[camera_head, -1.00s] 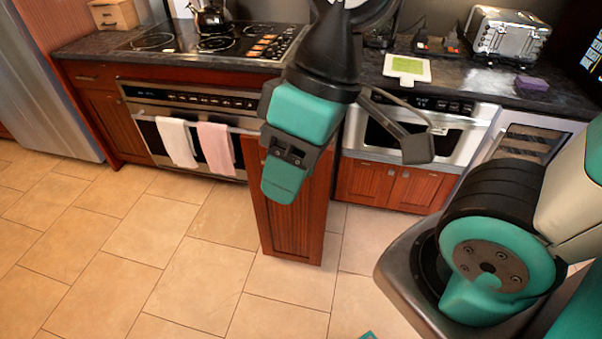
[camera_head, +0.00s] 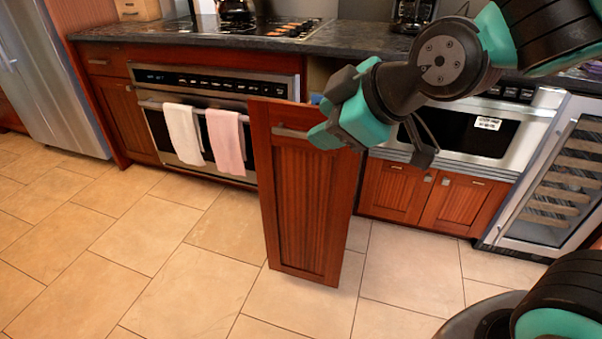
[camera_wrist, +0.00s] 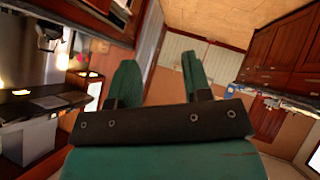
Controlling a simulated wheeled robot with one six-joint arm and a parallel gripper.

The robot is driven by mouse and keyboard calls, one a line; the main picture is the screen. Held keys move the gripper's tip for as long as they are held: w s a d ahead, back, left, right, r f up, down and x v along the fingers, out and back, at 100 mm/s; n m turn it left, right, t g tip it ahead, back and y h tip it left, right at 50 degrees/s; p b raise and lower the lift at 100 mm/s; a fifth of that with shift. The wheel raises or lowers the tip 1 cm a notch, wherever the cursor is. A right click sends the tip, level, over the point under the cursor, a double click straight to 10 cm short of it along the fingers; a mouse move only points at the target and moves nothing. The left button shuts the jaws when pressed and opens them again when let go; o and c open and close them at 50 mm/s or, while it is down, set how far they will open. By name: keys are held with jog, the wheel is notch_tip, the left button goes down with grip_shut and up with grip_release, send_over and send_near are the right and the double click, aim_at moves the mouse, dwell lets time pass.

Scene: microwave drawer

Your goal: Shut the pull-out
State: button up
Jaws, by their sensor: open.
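The pull-out (camera_head: 300,205) is a tall, narrow reddish-brown wooden front with a short metal handle (camera_head: 290,132) near its top. It stands out from the cabinet row, between the oven and the microwave drawer, so it is open. My gripper (camera_head: 322,122) is at the upper right of this front in the head view and covers its top right corner. Whether it touches the wood I cannot tell. In the wrist view the two green fingers (camera_wrist: 160,80) are apart with nothing between them.
An oven (camera_head: 195,105) with a white towel (camera_head: 183,133) and a pink towel (camera_head: 226,141) is left of the pull-out. A microwave drawer (camera_head: 470,130) and a wine cooler (camera_head: 550,190) are to the right. The tiled floor in front is clear.

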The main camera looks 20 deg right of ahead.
jog(key=w+d+f+n+t+b, duration=0.2)
jog(key=w+f+n+t+b, duration=0.15)
jog(key=f+b, duration=0.65)
jog(key=n+t+h+b, duration=0.2)
jog(key=n+t+b, duration=0.15)
jog(key=t, duration=0.25)
send_near(300, 135)
jog(key=shift+g, duration=0.25)
jog(key=w, duration=0.3)
jog(key=w+a, duration=0.1)
jog(key=w, duration=0.2)
jog(key=w+b, duration=0.1)
jog(key=w, duration=0.2)
jog(key=shift+w+a+r, duration=0.15)
jog(key=shift+w+a, duration=0.1)
jog(key=shift+w, duration=0.1)
grip_shut()
